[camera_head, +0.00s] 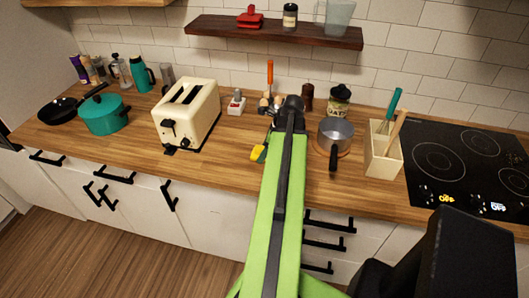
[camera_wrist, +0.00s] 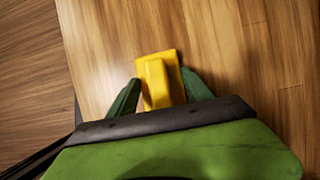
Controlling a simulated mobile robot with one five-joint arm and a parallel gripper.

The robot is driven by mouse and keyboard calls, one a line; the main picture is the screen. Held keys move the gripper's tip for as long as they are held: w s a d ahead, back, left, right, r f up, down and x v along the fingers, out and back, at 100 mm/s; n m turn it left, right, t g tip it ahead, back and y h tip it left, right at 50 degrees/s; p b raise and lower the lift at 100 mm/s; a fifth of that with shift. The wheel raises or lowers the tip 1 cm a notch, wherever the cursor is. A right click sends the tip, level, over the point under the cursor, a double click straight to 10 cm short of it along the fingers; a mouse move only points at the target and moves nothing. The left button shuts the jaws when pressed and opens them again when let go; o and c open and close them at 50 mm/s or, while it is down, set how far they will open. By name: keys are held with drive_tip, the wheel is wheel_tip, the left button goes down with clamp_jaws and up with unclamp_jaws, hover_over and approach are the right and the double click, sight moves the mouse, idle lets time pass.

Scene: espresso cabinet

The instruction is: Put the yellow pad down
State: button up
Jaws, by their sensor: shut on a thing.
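The yellow pad (camera_wrist: 157,68) is a small yellow block with a raised grip in the middle. In the wrist view my gripper (camera_wrist: 160,88) has its two dark green fingers on either side of the pad's raised part, shut on it. The pad is over the wooden counter; whether it touches the wood I cannot tell. In the head view the pad (camera_head: 257,153) shows just left of my green arm, near the counter's front edge. My arm hides most of the gripper there.
A cream toaster (camera_head: 187,112) stands to the left and a grey saucepan (camera_head: 335,137) to the right. A utensil holder (camera_head: 383,160) and a black cooktop (camera_head: 468,165) are further right. Bare counter (camera_head: 225,150) lies between the toaster and the pad.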

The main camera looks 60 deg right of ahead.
drive_tip(key=shift+f, duration=0.25)
drive_tip(key=o, duration=1.3)
drive_tip(key=shift+r, duration=0.1)
drive_tip(key=shift+r, duration=0.1)
drive_tip(key=shift+r, duration=0.2)
drive_tip(key=p+v, duration=1.1)
drive_tip(key=shift+s+r, duration=0.2)
drive_tip(key=shift+r, duration=0.15)
drive_tip(key=shift+d, duration=0.1)
